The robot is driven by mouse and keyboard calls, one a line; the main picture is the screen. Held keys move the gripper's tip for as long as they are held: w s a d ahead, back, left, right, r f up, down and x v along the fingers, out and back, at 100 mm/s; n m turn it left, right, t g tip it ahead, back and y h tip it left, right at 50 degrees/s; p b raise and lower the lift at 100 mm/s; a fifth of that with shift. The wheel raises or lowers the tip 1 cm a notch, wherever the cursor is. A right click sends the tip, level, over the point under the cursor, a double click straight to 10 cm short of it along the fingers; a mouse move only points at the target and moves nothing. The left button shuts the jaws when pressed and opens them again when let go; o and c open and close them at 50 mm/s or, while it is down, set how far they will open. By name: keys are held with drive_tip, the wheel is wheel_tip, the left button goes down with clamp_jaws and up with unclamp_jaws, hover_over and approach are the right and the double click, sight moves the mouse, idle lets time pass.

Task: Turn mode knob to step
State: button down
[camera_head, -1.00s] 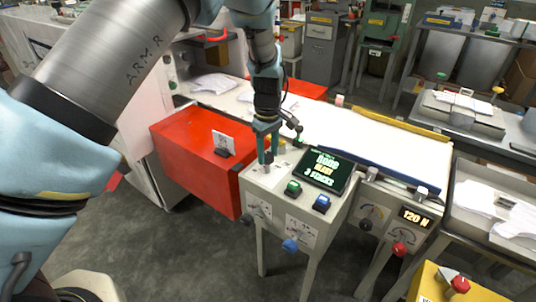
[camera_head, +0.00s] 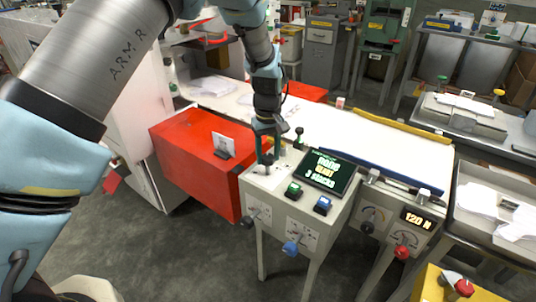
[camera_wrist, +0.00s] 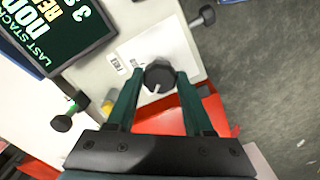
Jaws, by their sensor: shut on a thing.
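The mode knob, a round black knob (camera_wrist: 159,76) with a white pointer line, sits on the white label plate of the console top (camera_wrist: 110,45). In the wrist view its line points down and slightly left. Small labels stand left of it, too small to read surely. My gripper (camera_wrist: 159,84) has one finger on each side of the knob and is shut on it. In the head view my gripper (camera_head: 267,157) reaches down onto the console's left part, and the fingers partly hide the knob.
A dark screen (camera_head: 328,172) stands right of my gripper. Green (camera_head: 293,190) and blue (camera_head: 323,205) buttons are in front. A green-topped knob (camera_head: 299,134) stands behind. A red cabinet (camera_head: 195,160) is close on the left. Lever knobs are on the console's front face.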

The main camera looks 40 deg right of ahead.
sight(267, 156)
drive_tip(key=shift+c, duration=1.4)
unclamp_jaws()
wheel_tip(267, 156, up, 11)
drive_tip(key=b, duration=0.2)
drive_tip(key=shift+w+a+f, duration=0.1)
drive_tip(key=w+a+r+n, duration=0.1)
drive_tip(key=w+a, duration=0.5)
drive_tip(key=a, duration=0.6)
drive_tip(key=w+a+r+n, duration=0.1)
drive_tip(key=w+a, duration=0.4)
drive_tip(key=a, duration=0.8)
drive_tip(key=s+a, duration=0.3)
drive_tip(key=a, duration=0.8)
drive_tip(key=s+a+f+t, duration=0.1)
drive_tip(key=s+a, duration=0.3)
drive_tip(key=a, duration=0.7)
drive_tip(key=shift+a+t, duration=0.3)
drive_tip(key=shift+a, duration=0.1)
